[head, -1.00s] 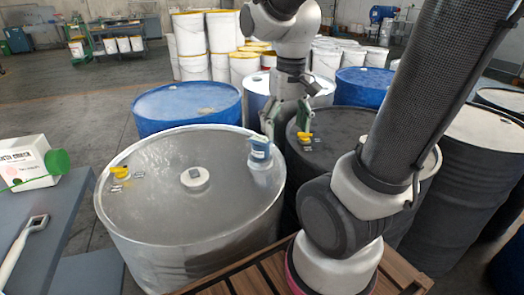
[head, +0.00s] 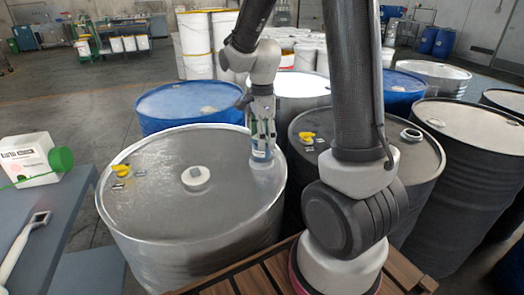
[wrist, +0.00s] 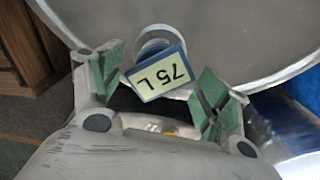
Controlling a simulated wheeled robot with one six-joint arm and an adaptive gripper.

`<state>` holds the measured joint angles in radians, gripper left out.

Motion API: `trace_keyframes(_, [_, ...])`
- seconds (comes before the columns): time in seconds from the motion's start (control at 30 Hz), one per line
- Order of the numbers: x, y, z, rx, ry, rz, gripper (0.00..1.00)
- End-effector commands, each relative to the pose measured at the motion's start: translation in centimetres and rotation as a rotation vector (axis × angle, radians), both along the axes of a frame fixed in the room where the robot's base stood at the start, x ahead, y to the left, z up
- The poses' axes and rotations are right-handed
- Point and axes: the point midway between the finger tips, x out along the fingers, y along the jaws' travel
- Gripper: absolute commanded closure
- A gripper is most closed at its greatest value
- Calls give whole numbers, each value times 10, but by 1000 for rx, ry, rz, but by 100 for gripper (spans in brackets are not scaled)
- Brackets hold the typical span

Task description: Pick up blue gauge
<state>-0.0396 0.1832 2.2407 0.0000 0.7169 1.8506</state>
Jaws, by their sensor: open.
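The blue gauge (head: 261,158) stands upright on the right part of the bare metal drum's top (head: 165,215). In the wrist view the gauge (wrist: 152,87) shows a pale face reading "75 L", upside down. My gripper (head: 262,138) is over the gauge in the head view, its fingers hiding the gauge's upper part. In the wrist view my gripper (wrist: 160,84) is open, with one green-padded finger on each side of the gauge. A gap shows between each pad and the gauge, so it is not gripped.
A blue drum (head: 185,105) is behind. A table (head: 55,225) is at the left.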

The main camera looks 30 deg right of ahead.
Motion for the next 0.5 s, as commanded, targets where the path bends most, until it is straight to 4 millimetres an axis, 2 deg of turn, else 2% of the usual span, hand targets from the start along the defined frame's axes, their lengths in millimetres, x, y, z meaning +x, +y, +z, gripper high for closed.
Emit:
trace_keyframes(0.1, [-1, 1, -21, -1, 6, 1, 24])
trace_keyframes(0.23, [-1, 1, -38, 0, 4, 1, 24])
trace_keyframes(0.5, [0, 1, -44, 0, 0, 2, 24])
